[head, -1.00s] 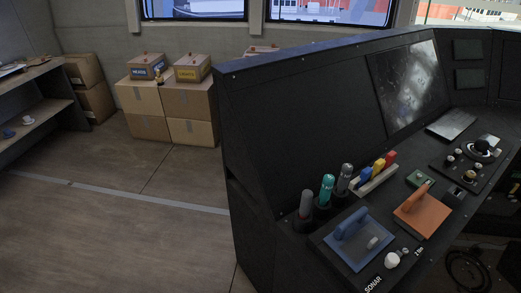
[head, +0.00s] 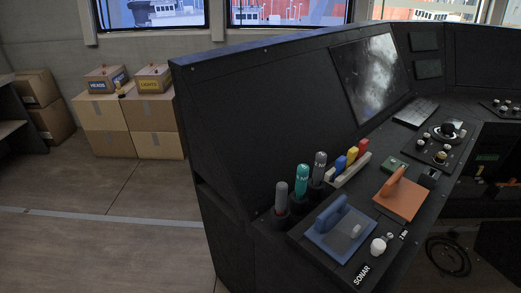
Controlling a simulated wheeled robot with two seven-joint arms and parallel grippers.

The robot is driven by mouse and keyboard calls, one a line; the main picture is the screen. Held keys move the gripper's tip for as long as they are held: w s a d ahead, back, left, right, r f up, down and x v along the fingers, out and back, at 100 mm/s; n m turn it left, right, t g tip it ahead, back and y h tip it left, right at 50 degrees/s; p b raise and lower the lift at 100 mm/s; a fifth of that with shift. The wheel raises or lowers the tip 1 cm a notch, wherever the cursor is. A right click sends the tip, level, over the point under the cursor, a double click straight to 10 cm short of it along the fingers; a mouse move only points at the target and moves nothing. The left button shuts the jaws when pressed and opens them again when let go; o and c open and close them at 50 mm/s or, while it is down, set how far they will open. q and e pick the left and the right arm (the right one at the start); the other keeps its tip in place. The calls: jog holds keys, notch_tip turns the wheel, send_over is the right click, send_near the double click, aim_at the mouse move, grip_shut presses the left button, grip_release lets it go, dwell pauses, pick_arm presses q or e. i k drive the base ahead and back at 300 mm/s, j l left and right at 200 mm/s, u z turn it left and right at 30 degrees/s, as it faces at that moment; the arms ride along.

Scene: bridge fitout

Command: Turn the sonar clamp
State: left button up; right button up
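The console's near end carries the white word SONAR (head: 362,275) in the head view. A white round knob (head: 378,246) sits just above that word, with a small metal piece (head: 390,236) beside it. Left of the knob lies a blue plate (head: 322,240) with a raised blue handle (head: 331,213) and a small grey tab (head: 356,231). I cannot tell which of these parts is the sonar clamp. Neither of my grippers shows in this view.
Grey, teal and dark handled tools (head: 302,178) stand in holders behind the blue plate. A rack with blue, yellow and red pieces (head: 352,159) and an orange plate (head: 411,200) lie farther right. Stacked cartons (head: 153,115) stand at left. The floor (head: 100,255) left of the console is clear.

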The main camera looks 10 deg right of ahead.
aim_at(379, 246)
jog(key=l+z, duration=0.15)
jog(key=z, duration=0.3)
jog(key=l+z, duration=0.15)
jog(key=z, duration=0.3)
